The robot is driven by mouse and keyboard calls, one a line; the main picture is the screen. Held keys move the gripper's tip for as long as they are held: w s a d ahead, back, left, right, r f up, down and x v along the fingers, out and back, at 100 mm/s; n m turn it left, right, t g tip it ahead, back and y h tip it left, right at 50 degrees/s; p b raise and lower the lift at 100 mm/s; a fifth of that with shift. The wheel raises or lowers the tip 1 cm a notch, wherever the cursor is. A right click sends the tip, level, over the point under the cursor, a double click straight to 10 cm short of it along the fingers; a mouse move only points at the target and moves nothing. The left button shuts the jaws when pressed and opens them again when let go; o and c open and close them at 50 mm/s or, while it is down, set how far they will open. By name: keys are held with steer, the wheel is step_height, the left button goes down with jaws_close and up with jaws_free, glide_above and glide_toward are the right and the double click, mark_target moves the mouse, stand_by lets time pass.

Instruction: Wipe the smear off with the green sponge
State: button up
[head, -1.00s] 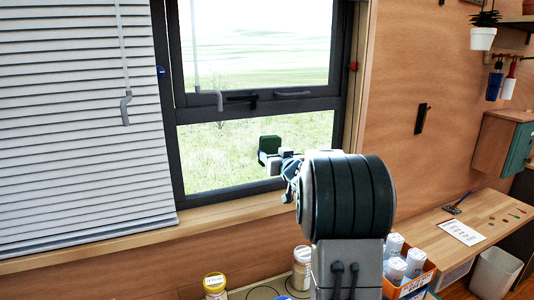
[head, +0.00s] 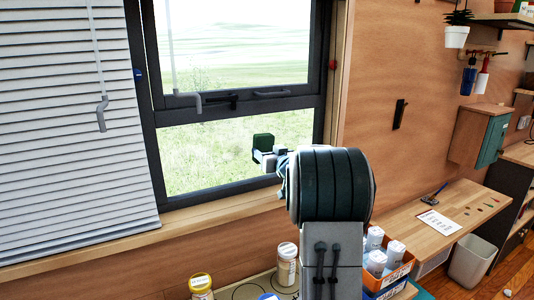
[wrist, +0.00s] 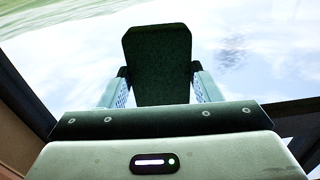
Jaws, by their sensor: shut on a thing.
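The green sponge (head: 263,141) is dark green and blocky, and shows in front of the lower window pane in the head view. My gripper (head: 266,157) is shut on it. In the wrist view the sponge (wrist: 158,62) stands upright between the two fingers. A faint grey speckled patch (wrist: 232,48) shows on the bright pane to the right of the sponge; it looks like the smear, apart from the sponge in the picture. I cannot make out the smear in the head view, nor tell whether the sponge touches the glass.
The dark window frame (head: 145,120) surrounds the pane, with a wooden sill (head: 215,209) below. White blinds (head: 65,130) hang at left. Below stand lidded jars (head: 287,265) and an orange box (head: 400,272) of white bottles. A wooden desk (head: 440,230) is at right.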

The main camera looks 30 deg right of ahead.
steer(key=shift+w+a+b, duration=0.15)
steer(key=shift+a+b, duration=1.7)
steer(key=shift+a, duration=1.95)
steer(key=shift+a+b, duration=1.2)
steer(key=shift+a, duration=0.7)
steer(key=shift+d, duration=0.15)
steer(key=shift+s, duration=3.1)
steer(key=shift+s, duration=0.1)
steer(key=shift+s, duration=1.4)
